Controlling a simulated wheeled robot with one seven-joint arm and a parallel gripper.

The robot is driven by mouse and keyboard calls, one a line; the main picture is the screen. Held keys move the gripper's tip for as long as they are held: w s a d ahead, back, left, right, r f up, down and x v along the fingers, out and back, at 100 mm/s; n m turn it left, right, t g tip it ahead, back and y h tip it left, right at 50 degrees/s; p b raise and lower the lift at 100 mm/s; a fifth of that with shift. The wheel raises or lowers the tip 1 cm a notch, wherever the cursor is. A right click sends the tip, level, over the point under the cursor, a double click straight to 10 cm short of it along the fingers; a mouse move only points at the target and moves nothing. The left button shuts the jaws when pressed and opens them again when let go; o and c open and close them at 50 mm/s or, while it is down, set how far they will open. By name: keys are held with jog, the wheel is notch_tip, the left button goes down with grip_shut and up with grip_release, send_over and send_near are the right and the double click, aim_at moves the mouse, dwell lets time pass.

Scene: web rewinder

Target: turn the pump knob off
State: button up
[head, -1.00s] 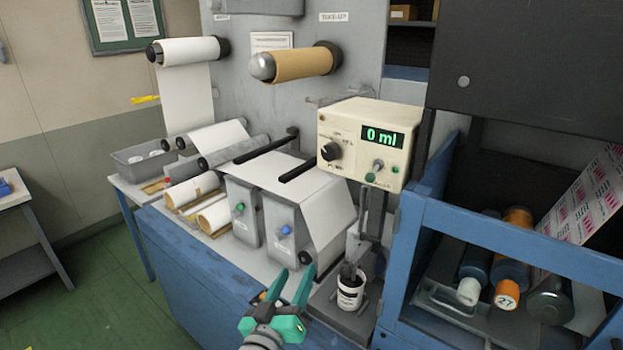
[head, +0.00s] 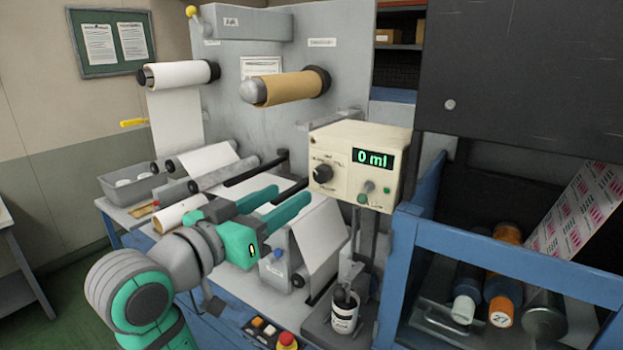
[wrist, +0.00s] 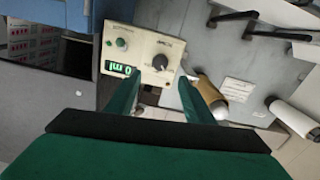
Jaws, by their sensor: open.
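The cream pump box (head: 345,200) stands on a post right of the rollers, its display (head: 373,159) reading 0 ml in green. Its black round pump knob (head: 323,173) is on the left of its front face. My gripper (head: 291,197) is open and empty, its green fingers pointing toward the box from the left, a little lower than the knob and apart from it. In the wrist view the box appears turned over, and the knob (wrist: 160,62) lies beyond the gap between my fingertips (wrist: 160,77). Nothing covers the knob.
A white pot (head: 345,311) stands below the box. A red emergency button (head: 287,340) is at the front edge. A brown roll (head: 287,87) juts out above, left of the box. A blue frame (head: 500,250) closes the right side.

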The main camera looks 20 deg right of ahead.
aim_at(318, 176)
jog(key=x, duration=1)
jog(key=shift+w+d, duration=0.2)
jog(key=shift+d, duration=0.05)
jog(key=c, duration=1.1)
jog(key=shift+o, duration=0.2)
jog(key=shift+w, duration=0.1)
